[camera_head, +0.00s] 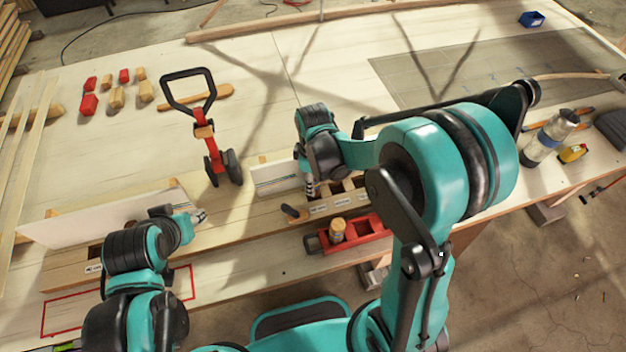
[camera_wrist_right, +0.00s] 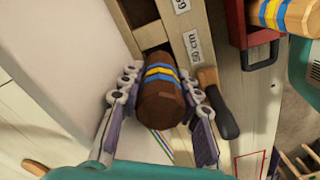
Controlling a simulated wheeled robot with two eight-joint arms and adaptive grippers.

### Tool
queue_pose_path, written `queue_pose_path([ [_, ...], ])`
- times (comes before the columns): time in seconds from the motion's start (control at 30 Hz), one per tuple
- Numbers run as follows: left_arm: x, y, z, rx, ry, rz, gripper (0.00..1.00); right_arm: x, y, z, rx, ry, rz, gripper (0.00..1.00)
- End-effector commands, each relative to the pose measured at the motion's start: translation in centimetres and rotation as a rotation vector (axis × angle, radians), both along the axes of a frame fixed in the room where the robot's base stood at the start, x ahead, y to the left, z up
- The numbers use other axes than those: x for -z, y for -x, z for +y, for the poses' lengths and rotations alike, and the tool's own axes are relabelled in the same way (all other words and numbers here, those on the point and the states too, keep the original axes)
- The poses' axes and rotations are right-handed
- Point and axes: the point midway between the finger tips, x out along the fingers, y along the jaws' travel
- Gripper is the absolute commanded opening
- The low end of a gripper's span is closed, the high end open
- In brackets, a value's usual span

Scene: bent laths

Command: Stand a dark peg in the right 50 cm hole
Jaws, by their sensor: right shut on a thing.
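My right gripper (camera_wrist_right: 160,105) is shut on a dark brown peg (camera_wrist_right: 163,88) with blue and yellow bands. In the wrist view the peg is between the two fingers, over the wooden beam beside the "50 cm" label (camera_wrist_right: 192,42). Whether the peg's lower end is in a hole is hidden. In the head view my right gripper (camera_head: 311,187) points down at the right part of the beam (camera_head: 245,231). My left gripper (camera_head: 201,216) is at the left, by a white board; its opening is unclear.
A red tray (camera_head: 372,232) with a light peg (camera_head: 337,229) stands in front of the beam. A dark-handled tool (camera_head: 291,212) lies beside the labels. White boards (camera_head: 110,217) stand behind the beam. A red clamp tool (camera_head: 211,150) stands farther back, near red and wooden blocks (camera_head: 89,104).

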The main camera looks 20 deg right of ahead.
Motion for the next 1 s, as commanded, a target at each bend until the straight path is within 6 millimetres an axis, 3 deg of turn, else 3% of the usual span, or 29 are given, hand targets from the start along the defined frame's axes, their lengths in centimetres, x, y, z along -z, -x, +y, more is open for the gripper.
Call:
queue_pose_path([
  [1.0,1.9,0.0,0.0,0.0,0.0,0.0,0.4,2.1,0.0,0.0,0.0,0.0,0.0,0.02],
])
